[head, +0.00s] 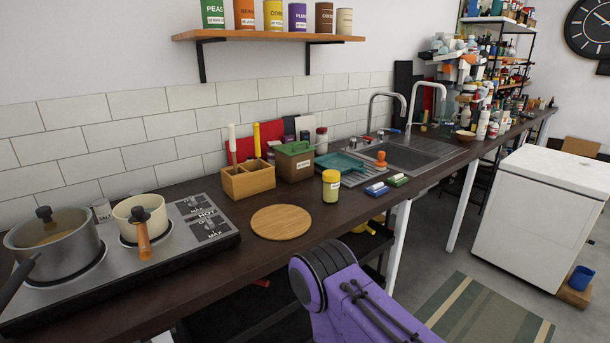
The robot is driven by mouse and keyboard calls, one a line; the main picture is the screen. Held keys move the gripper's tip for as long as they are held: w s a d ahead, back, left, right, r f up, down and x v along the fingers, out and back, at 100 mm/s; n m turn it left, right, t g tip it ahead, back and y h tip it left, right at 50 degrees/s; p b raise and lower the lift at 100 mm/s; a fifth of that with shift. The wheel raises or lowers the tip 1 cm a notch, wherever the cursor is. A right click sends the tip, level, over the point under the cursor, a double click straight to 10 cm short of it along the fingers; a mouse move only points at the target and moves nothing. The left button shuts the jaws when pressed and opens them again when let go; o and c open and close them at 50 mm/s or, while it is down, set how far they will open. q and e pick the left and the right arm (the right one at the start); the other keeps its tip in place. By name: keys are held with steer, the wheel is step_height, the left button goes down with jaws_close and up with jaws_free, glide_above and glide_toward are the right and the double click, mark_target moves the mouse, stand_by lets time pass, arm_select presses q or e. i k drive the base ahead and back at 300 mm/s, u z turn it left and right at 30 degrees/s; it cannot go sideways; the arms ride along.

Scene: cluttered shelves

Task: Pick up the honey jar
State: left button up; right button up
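A small jar with yellow contents, a pale label and a yellow lid (331,186) stands upright on the dark countertop (290,262), near its front edge. It looks like the honey jar, though its label is too small to read. Nothing is touching it. One of my arms, purple with a black joint, rises at the bottom centre, below and in front of the jar. Neither of my grippers shows in the head view.
A round wooden board (282,222) lies left of the jar. A wooden utensil box (247,180) and a green-lidded box (294,161) stand behind. Sponges (377,189) lie to the right, before the sink (408,155). Pots (54,243) stand on the hob at left.

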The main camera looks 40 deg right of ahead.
mark_target(330, 178)
steer(key=i, duration=0.35)
steer(key=z, duration=0.9)
